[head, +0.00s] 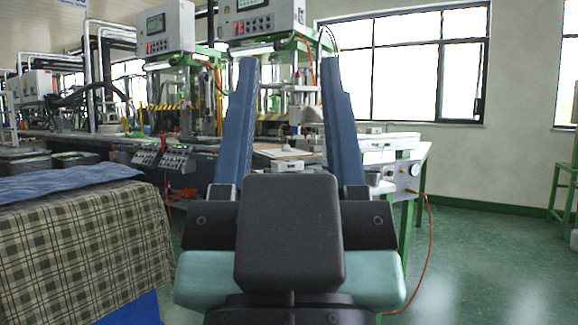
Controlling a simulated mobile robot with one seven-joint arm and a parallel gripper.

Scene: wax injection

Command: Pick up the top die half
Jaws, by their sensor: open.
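My gripper (289,64) is raised in the middle of the view. Its two long blue fingers stand wide apart, with nothing held between them. Behind and between the fingers, a pale flat plate (284,153) lies on the work table. A small grey block (290,166) sits at the table's front edge, close to the plate. I cannot tell whether either of these is the top die half. My fingers and dark gripper body hide part of the table.
The long work table (408,172) has green legs and carries wax injection machines (168,60) and a control box (176,157). A bench with a checked cloth (85,240) stands at the left. An orange hose (431,240) hangs at the right, where the green floor (490,265) is open.

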